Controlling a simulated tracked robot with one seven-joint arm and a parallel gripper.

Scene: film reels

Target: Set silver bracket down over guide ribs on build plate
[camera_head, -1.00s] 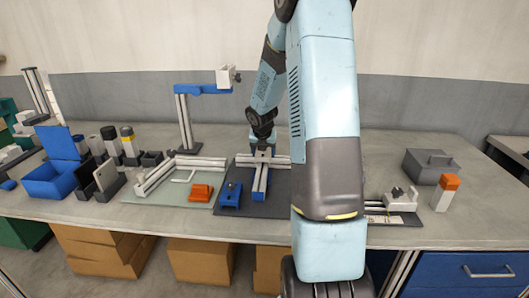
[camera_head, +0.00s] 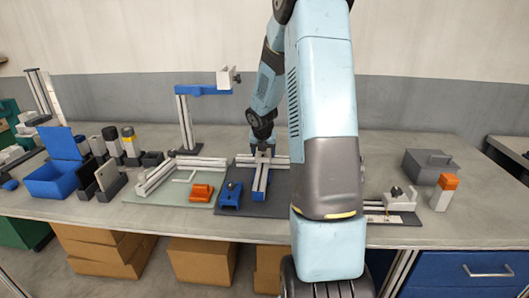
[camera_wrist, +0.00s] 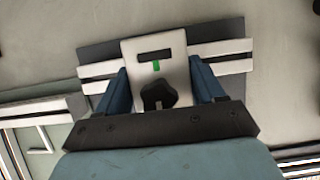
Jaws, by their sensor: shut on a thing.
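The silver bracket (camera_wrist: 172,68) is a pale plate with a dark slot, a small green mark and a black knob (camera_wrist: 158,92) on it. In the wrist view my gripper (camera_wrist: 160,82) has its blue fingers on both sides of the bracket and is shut on it. The dark build plate (camera_wrist: 97,54) lies below, with pale bars (camera_wrist: 225,48) passing left and right of the bracket. In the head view my gripper (camera_head: 262,146) is over the back of the build plate (camera_head: 283,196). The bracket's underside is hidden, so I cannot tell whether it touches the bars.
A blue clamp (camera_head: 230,194) and a blue bar (camera_head: 261,182) are on the build plate. To its left, a pale green plate (camera_head: 165,192) carries an orange block (camera_head: 201,193). A blue arm on a post (camera_head: 186,122) stands behind. A grey box (camera_head: 428,166) stands right.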

